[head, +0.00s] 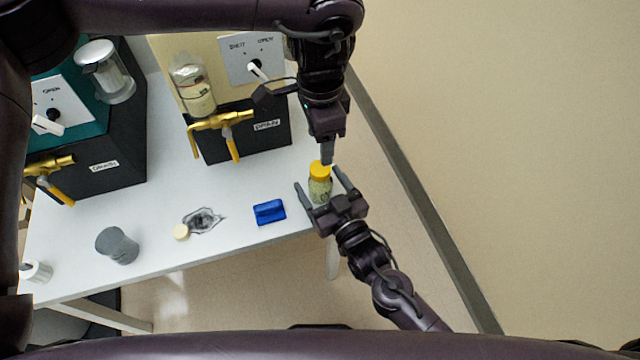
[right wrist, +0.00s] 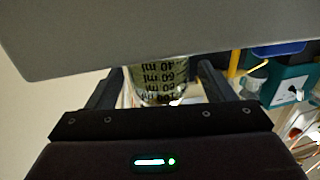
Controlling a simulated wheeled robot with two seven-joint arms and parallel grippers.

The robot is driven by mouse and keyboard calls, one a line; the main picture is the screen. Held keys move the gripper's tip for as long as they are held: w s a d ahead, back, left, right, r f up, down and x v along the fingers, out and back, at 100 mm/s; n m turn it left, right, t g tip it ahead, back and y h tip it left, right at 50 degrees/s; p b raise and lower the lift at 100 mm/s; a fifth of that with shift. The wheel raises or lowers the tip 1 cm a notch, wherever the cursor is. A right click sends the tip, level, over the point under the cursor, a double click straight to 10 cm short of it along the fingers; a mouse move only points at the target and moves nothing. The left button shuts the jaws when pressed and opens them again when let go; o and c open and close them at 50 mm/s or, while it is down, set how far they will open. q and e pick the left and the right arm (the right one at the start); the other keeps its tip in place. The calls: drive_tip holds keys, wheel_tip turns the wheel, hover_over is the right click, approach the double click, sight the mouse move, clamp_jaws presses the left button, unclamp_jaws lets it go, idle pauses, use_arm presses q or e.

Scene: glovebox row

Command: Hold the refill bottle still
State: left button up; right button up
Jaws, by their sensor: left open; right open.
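The refill bottle (head: 320,188) is a small clear bottle with a yellow cap, upright near the right end of the white table. My right gripper (head: 322,183) is open with one finger on each side of the bottle. In the right wrist view the bottle (right wrist: 160,80) shows its printed scale between the two open fingers (right wrist: 157,85); its top is hidden by a grey shape. My left gripper (head: 327,158) comes down from above, open, with its fingertips at the yellow cap; whether they touch it I cannot tell.
Two black units with brass valves (head: 220,122) stand at the back of the white table (head: 160,205). The right table edge is close to the bottle.

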drive_tip(key=shift+w+a, duration=0.15)
drive_tip(key=shift+w, duration=0.05)
